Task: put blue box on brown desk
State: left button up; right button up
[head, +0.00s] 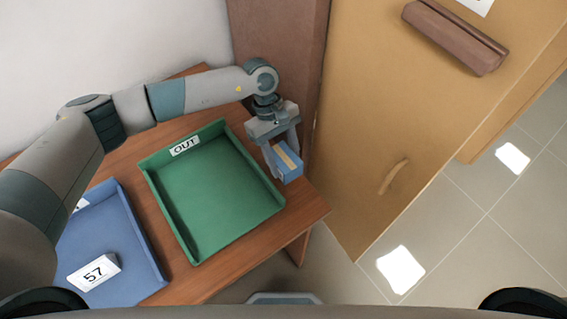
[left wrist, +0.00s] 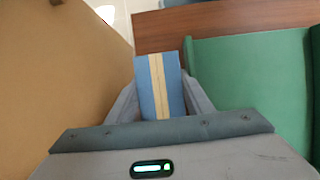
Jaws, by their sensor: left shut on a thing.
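The blue box (head: 288,163) has a tan stripe along its top. My left gripper (head: 283,156) is shut on it at the right end of the brown desk (head: 265,237), beside the green tray. In the left wrist view the blue box (left wrist: 160,85) sits between the two fingers of my left gripper (left wrist: 160,100), with the brown desk (left wrist: 200,22) beyond it. I cannot tell whether the box touches the desk top. My right gripper is not in view.
A green tray (head: 215,195) labelled OUT lies left of the box. A blue tray (head: 140,245) with a white block marked 57 (head: 94,272) is further left. A tan cabinet (head: 385,110) stands close on the right. Bare desk shows along the front right edge.

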pick_arm(q)
jog(key=shift+f, duration=0.1)
jog(key=shift+f, duration=0.1)
jog(key=shift+f+p, duration=0.3)
jog(key=shift+p, duration=0.05)
jog(key=shift+f+p, duration=0.65)
jog(key=shift+f, duration=0.9)
jog(key=shift+f, duration=0.15)
jog(key=o, duration=0.8)
jog(key=shift+o, duration=0.2)
